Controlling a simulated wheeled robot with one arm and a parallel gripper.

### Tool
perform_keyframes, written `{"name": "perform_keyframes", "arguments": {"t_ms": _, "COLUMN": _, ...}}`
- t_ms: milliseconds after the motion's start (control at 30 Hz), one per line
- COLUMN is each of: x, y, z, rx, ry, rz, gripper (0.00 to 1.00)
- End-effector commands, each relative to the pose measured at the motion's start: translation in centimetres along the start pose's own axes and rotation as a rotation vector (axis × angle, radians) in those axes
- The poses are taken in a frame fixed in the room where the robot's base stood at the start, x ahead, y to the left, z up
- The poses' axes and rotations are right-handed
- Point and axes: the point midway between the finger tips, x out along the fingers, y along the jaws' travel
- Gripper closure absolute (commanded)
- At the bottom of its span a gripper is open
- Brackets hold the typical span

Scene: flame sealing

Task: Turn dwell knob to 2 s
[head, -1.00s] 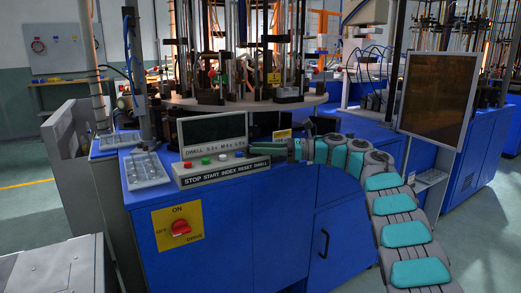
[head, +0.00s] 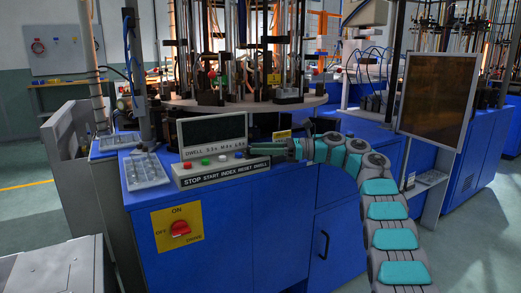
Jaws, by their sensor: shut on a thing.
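The control panel (head: 222,174) stands on the blue cabinet, with a printed row reading STOP START INDEX RESET DWELL. Red, green and white buttons sit above the labels. The display (head: 212,130) behind it has a dark screen and a line beginning DWELL; its digits are too small to read surely. My gripper (head: 258,147) reaches in from the right, low over the panel's right end above the DWELL label. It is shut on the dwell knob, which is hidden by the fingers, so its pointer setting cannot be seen.
A yellow plate with a red drive switch (head: 179,229) is on the cabinet front. The round machine table with upright rods stands close behind. A dark screen (head: 437,97) hangs at the right.

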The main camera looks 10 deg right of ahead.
Motion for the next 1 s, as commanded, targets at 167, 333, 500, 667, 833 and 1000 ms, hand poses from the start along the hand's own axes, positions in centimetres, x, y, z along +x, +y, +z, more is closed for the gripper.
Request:
{"name": "perform_keyframes", "arguments": {"t_ms": 167, "x": 0.1, "y": 0.0, "z": -0.1, "rx": 0.000, "ry": 0.000, "rz": 0.001, "gripper": 0.52}}
{"name": "perform_keyframes", "arguments": {"t_ms": 333, "x": 0.1, "y": 0.0, "z": 0.0, "rx": 0.000, "ry": 0.000, "rz": 0.001, "gripper": 0.49}}
{"name": "perform_keyframes", "arguments": {"t_ms": 500, "x": -0.2, "y": 0.0, "z": 0.0, "rx": 0.000, "ry": -0.001, "rz": 0.000, "gripper": 0.49}}
{"name": "perform_keyframes", "arguments": {"t_ms": 667, "x": -1.8, "y": -0.1, "z": 0.0, "rx": -0.002, "ry": -0.003, "rz": -0.002, "gripper": 0.49}}
{"name": "perform_keyframes", "arguments": {"t_ms": 833, "x": -4.2, "y": -0.1, "z": 0.0, "rx": -0.003, "ry": -0.003, "rz": 0.002, "gripper": 0.49}}
{"name": "perform_keyframes", "arguments": {"t_ms": 1000, "x": -6.1, "y": -0.1, "z": 0.1, "rx": 0.000, "ry": -0.002, "rz": 0.001, "gripper": 0.49}}
